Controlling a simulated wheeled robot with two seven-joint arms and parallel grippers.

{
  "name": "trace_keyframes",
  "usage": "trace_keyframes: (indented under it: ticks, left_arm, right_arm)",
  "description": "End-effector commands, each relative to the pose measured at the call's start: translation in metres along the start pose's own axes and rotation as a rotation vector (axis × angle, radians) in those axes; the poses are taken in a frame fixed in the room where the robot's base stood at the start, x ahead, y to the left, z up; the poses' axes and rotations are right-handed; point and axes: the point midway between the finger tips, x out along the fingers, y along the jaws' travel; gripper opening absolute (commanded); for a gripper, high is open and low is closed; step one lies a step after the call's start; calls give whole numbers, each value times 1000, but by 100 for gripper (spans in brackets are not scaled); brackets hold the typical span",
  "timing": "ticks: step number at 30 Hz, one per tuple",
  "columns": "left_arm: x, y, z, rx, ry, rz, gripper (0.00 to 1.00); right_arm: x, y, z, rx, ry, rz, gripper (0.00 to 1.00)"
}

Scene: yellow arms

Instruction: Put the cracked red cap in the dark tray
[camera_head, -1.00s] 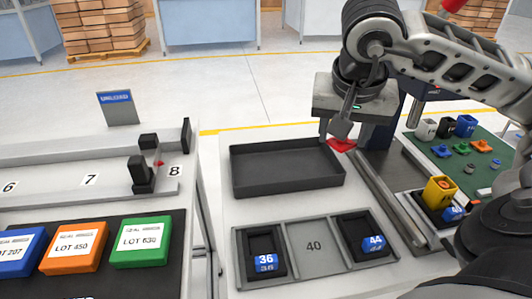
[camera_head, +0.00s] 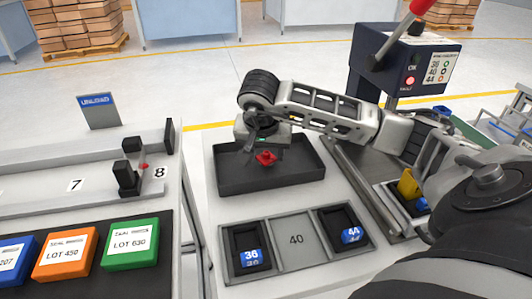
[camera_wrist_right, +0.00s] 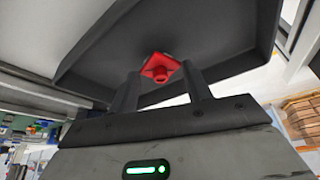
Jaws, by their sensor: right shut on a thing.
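The red cap (camera_head: 265,158) is held by my right gripper (camera_head: 263,150) over the dark tray (camera_head: 300,183). In the right wrist view the cap (camera_wrist_right: 160,70) sits between the two fingertips (camera_wrist_right: 162,82), with the dark tray (camera_wrist_right: 230,50) behind it. The gripper is shut on the cap. I cannot make out a crack at this size. Whether the cap touches the tray floor is hard to tell; it looks a little above it. My left gripper is not in view.
A grey holder (camera_head: 297,240) with blue blocks 36 (camera_head: 251,258) and 44 (camera_head: 351,235) stands in front of the tray. A dark machine with a red-knobbed lever (camera_head: 400,58) stands at the back right. Coloured lot boxes (camera_head: 130,246) lie at the left.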

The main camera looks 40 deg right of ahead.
Motion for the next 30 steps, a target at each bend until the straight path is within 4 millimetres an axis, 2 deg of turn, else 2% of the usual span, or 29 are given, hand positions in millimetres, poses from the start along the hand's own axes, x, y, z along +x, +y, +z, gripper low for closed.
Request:
trace_keyframes:
  ticks: [3,15,16,18,26,30]
  left_arm:
    - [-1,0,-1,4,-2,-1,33]
    - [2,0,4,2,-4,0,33]
    - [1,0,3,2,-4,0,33]
    - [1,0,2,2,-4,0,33]
    - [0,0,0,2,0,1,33]
    - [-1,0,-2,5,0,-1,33]
  right_arm:
    - [10,0,4,1,-1,0,28]
    - [16,0,6,2,2,-2,28]
    - [14,0,6,2,2,-2,57]
    - [14,0,5,2,1,-2,70]
    - [13,0,5,2,1,-2,70]
    - [3,-1,3,2,3,-5,70]
